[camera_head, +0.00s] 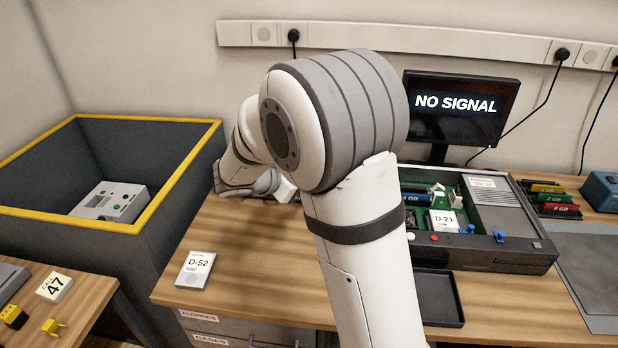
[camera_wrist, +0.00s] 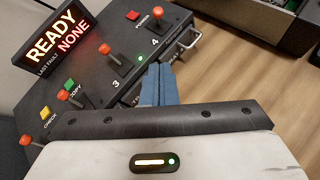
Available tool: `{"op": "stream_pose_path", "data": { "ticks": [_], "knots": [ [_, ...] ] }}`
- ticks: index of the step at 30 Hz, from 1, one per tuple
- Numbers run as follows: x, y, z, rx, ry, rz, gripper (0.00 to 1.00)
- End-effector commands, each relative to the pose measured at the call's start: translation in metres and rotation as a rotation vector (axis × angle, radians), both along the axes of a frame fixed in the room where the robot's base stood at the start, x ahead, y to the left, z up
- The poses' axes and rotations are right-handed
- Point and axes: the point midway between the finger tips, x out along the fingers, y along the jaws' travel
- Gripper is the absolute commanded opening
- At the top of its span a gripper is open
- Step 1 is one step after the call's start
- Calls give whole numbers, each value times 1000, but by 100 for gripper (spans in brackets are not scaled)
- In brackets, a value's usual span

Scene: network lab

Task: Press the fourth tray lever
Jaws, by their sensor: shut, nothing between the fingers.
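In the wrist view a dark panel holds a row of orange-knobbed levers. The fourth tray lever (camera_wrist: 158,14) stands near the label 4, at the far end of the row. The third lever (camera_wrist: 104,48) stands beside the label 3. Two more orange knobs, one being (camera_wrist: 74,118), show toward the lower left. My gripper (camera_wrist: 157,70) is shut and empty, its blue fingertips pointing at the panel edge just below the label 4. The fingers look apart from the lever knobs. In the head view the panel and my fingers are not visible, with my arm in front.
A READY sign (camera_wrist: 55,38) stands behind the levers. Red (camera_wrist: 132,15), green (camera_wrist: 69,84) and yellow (camera_wrist: 45,112) buttons sit on the panel. A metal handle (camera_wrist: 187,40) is at its right edge. An open device (camera_head: 490,255) and monitor (camera_head: 461,109) stand at right.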

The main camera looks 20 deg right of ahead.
Motion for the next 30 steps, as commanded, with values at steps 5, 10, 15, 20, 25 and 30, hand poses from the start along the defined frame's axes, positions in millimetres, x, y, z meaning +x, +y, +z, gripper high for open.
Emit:
{"op": "stream_pose_path", "data": {
  "ticks": [5,10,15,20,25,30],
  "knots": [
    [16,-29,-21,-1,4,-4,0],
    [33,-55,-40,0,3,-4,0],
    [43,-80,-38,1,0,-5,0],
    [49,-93,-35,1,0,-4,0],
    [50,-98,-34,1,1,-2,0],
    [50,-98,-34,1,1,-2,0]
  ]
}}
